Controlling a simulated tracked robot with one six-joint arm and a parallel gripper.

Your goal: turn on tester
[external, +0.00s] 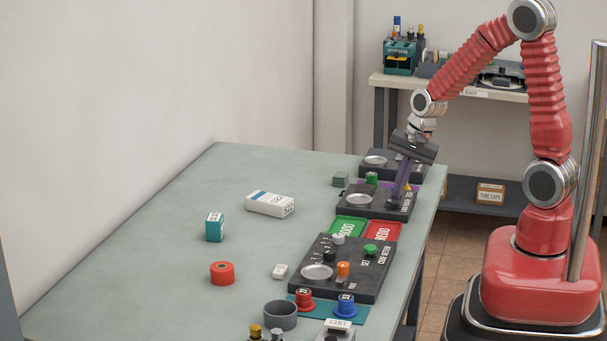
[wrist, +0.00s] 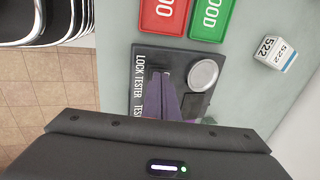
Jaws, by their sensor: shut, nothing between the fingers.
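The lock tester (external: 378,212) is a dark panel with a round silver plate (external: 358,199), near the table's right edge. In the wrist view the tester (wrist: 145,85) shows white "LOCK TESTER" lettering, and the silver plate (wrist: 203,74) is beside my fingers. My gripper (external: 398,200) points down over the right part of the tester, its purple fingers shut and empty. In the wrist view the fingers (wrist: 158,82) cover part of the panel. I cannot tell whether the fingertips touch it. Any switch under them is hidden.
Green (external: 348,227) and red (external: 383,231) trays lie in front of the tester. A larger dark panel with knobs (external: 350,285) is nearer the camera. Another dark panel (external: 405,165) is behind. A white box (external: 270,204) lies left; the table's left part is mostly clear.

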